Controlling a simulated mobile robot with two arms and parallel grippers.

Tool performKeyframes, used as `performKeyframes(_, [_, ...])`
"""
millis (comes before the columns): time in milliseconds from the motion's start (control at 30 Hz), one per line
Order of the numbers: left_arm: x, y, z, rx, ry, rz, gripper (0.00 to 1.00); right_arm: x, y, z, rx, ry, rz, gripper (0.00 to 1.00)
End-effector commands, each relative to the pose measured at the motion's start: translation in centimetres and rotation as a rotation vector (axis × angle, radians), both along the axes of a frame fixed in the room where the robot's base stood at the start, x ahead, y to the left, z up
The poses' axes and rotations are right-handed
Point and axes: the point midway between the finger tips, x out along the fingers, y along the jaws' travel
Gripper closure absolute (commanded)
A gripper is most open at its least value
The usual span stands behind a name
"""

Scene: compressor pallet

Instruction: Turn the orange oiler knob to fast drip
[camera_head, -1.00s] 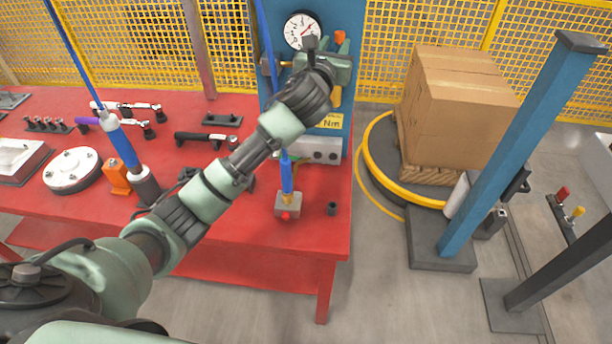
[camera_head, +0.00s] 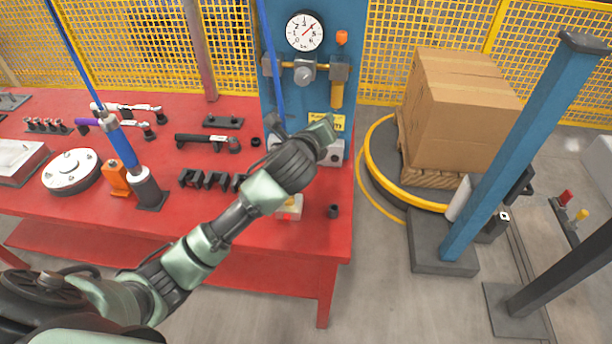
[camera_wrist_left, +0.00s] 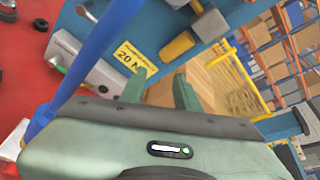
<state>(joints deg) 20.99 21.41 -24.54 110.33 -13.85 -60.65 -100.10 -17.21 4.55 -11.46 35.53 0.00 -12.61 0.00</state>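The orange oiler knob (camera_head: 341,37) stands on top of the oiler on the blue panel (camera_head: 352,62), right of the round gauge. The oiler's yellow bowl (camera_head: 337,95) hangs below its grey body. It shows in the wrist view (camera_wrist_left: 178,46) beyond the fingers; the knob is not visible there. My left gripper (camera_head: 326,128) is below the oiler, in front of the lower panel and yellow label, apart from the knob. In the wrist view its two fingers (camera_wrist_left: 160,92) stand apart with nothing between them. My right gripper is not in view.
A pressure gauge (camera_head: 305,32) and grey regulator knob (camera_head: 305,73) sit left of the oiler. A blue hose (camera_head: 272,65) hangs before the panel. The red table (camera_head: 215,250) holds several tools. A cardboard box (camera_head: 460,110) and blue post (camera_head: 515,150) stand right.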

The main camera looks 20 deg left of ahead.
Motion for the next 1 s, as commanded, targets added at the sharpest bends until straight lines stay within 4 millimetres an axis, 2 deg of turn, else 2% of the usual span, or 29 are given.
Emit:
performKeyframes(33, [-0.6,-0.1,-1.1,-0.045,0.018,0.013,0.68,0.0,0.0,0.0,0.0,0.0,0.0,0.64])
performKeyframes(300, [-3.3,-0.3,-5.7,-0.278,0.098,0.102,0.68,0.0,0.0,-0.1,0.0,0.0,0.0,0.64])
performKeyframes(533, [-5.7,-0.5,-9.0,-0.45,0.157,0.184,0.68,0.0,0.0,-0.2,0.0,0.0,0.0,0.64])
performKeyframes(700, [-6.8,-0.5,-10.4,-0.525,0.183,0.226,0.68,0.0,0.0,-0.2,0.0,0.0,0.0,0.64])
performKeyframes(1000, [-7.2,-0.5,-10.9,-0.556,0.192,0.243,0.68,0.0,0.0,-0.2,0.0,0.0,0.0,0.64])
